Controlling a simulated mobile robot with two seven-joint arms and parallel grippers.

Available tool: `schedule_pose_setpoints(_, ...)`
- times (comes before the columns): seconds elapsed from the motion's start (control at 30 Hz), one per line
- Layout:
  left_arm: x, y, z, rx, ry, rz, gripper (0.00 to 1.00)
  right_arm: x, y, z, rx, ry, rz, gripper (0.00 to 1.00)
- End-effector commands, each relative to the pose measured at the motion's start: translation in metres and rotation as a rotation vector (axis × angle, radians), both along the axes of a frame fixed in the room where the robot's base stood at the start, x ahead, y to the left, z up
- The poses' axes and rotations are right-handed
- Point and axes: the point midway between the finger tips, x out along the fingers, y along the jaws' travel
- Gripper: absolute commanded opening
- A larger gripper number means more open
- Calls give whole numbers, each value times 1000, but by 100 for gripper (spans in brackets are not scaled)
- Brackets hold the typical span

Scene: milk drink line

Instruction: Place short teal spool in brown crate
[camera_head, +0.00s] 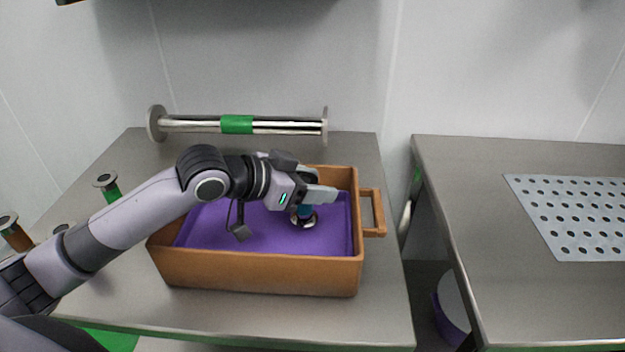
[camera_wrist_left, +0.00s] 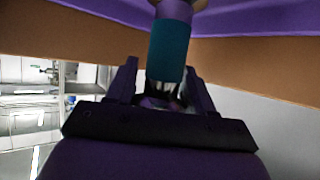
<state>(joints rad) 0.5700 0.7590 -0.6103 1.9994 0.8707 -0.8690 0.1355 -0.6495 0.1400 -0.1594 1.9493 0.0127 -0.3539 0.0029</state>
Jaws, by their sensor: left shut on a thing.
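The brown crate (camera_head: 262,273) stands on the left steel table, with a purple lining (camera_head: 215,232) inside. My left gripper (camera_head: 308,203) is over the right part of the crate, shut on the short teal spool (camera_head: 304,211). The spool hangs below the fingers, its metal flange low inside the crate walls; I cannot tell whether it touches the floor. In the left wrist view the spool's teal band (camera_wrist_left: 169,50) shows between the fingers, with the crate's brown wall (camera_wrist_left: 255,68) behind. My right gripper is not in view.
A long steel spool with a green band (camera_head: 237,124) lies behind the crate. A green-banded spool (camera_head: 108,188) and a brown-banded spool (camera_head: 14,232) stand at the left. A perforated plate (camera_head: 580,215) lies on the right table, across a gap.

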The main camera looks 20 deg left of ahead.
Motion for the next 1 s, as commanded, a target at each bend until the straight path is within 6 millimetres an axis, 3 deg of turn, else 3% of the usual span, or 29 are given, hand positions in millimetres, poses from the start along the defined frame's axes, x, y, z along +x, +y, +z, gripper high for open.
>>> schedule_pose_setpoints(0.2, 0, 0, -4, 0, -1, 0, 2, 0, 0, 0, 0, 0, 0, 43)
schedule_pose_setpoints(0.23, 0, 0, -5, 1, 1, 0, 56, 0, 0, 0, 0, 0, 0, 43)
schedule_pose_setpoints(0.3, 0, 0, -5, 1, 1, 0, 78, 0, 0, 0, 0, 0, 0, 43)
schedule_pose_setpoints(0.6, 0, 0, -4, 1, -1, 0, 78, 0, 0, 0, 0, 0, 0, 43)
schedule_pose_setpoints(0.77, 0, 0, 10, 2, -5, 0, 78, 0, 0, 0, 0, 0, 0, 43)
schedule_pose_setpoints(1.0, -27, 24, 27, 5, -1, 2, 78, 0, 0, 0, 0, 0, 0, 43)
